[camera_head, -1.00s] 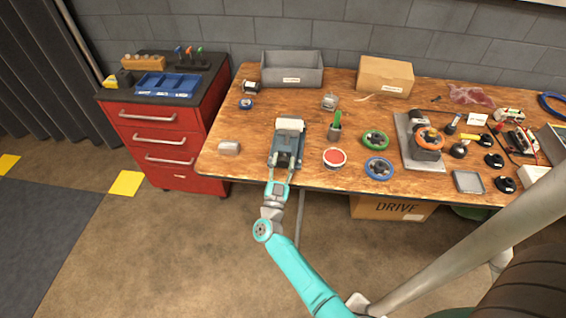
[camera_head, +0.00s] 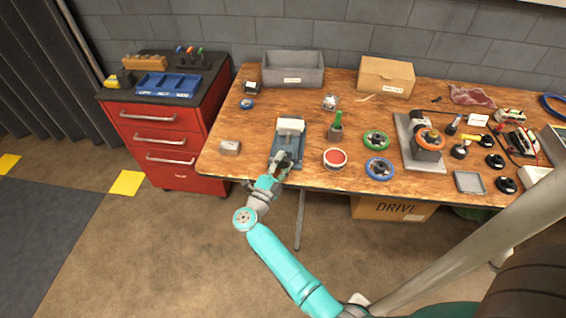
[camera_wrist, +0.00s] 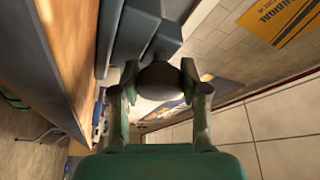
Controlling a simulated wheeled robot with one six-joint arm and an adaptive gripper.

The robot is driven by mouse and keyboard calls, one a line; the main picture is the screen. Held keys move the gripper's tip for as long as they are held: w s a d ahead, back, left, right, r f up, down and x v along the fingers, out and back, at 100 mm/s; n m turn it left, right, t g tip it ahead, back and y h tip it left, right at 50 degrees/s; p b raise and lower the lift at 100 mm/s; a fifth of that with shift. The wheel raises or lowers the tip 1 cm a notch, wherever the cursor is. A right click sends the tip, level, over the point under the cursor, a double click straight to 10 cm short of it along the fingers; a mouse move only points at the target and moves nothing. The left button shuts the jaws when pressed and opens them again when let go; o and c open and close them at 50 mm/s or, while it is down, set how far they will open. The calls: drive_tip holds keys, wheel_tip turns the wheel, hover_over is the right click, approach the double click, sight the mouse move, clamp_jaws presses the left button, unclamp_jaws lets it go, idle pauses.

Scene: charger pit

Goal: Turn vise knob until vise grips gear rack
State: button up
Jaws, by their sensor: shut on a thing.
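The blue-grey vise (camera_head: 287,155) sits at the table's front edge, with its front end facing me. A pale block (camera_head: 291,125), which seems to be the gear rack, lies across the vise's far part; I cannot tell whether the jaws touch it. My gripper (camera_head: 279,173) is at the vise's front end. In the wrist view, my gripper (camera_wrist: 160,78) has its two fingers on either side of the dark round vise knob (camera_wrist: 158,75) and is shut on it. The vise body (camera_wrist: 145,35) rises just beyond the knob and hides the block there.
A round red-topped tin (camera_head: 335,159) and a blue handwheel (camera_head: 379,168) stand to the right. A grey bin (camera_head: 292,70) is at the back. Bare wood lies around the vise.

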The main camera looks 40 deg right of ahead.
drive_tip(key=shift+m+g, duration=0.3)
drive_tip(key=shift+m, duration=0.5)
drive_tip(key=o, duration=1.2)
drive_tip(key=shift+c, duration=0.2)
drive_tip(key=v, duration=1.2)
drive_tip(key=shift+r, duration=0.2)
drive_tip(key=shift+s, duration=0.1)
